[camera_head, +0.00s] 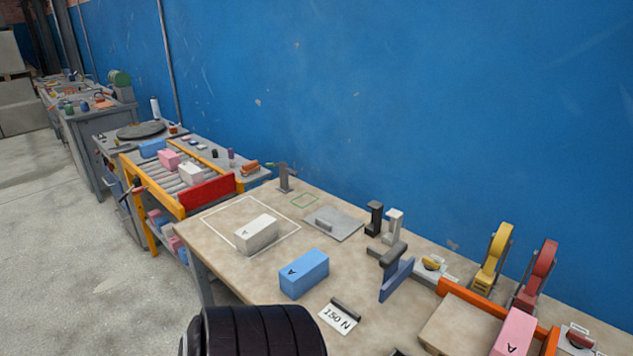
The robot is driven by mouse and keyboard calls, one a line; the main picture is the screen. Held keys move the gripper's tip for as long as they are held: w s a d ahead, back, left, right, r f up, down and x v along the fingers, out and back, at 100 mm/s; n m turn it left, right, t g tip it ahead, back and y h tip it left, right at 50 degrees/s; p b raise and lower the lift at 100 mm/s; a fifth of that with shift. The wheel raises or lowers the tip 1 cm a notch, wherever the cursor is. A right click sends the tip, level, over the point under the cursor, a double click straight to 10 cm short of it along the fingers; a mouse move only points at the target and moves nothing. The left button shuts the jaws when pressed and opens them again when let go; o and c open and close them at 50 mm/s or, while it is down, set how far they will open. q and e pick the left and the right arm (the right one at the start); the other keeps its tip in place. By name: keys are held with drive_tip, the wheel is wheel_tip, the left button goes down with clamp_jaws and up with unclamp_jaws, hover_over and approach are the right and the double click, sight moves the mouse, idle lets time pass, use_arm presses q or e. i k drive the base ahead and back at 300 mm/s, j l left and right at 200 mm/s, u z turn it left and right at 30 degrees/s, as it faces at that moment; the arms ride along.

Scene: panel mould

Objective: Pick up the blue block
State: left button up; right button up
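A blue block (304,275) marked with an A on its side lies on the tan workbench (240,276). It sits near the front edge, right of and in front of a white block (256,233), and does not touch it. Another blue block (152,147) lies farther back on a roller conveyor. Neither of my grippers shows in the head view. A black ribbed part at the bottom, just in front of the bench, looks like part of my arm, and no fingers show on it.
The white block sits inside a white outline. A 150 N card (339,317), a grey plate (333,222) and a blue upright bracket (397,280) surround the blue block. A pink block (513,333) and tape dispensers (493,260) stand right. A blue wall (400,100) closes the back.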

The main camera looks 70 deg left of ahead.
sight(299, 276)
drive_tip(key=u, duration=2.4)
drive_tip(key=j+z, duration=0.35)
drive_tip(key=j, duration=0.15)
drive_tip(key=j+z, duration=0.4)
drive_tip(key=j, duration=0.15)
drive_tip(key=j+z, duration=0.35)
drive_tip(key=j, duration=0.15)
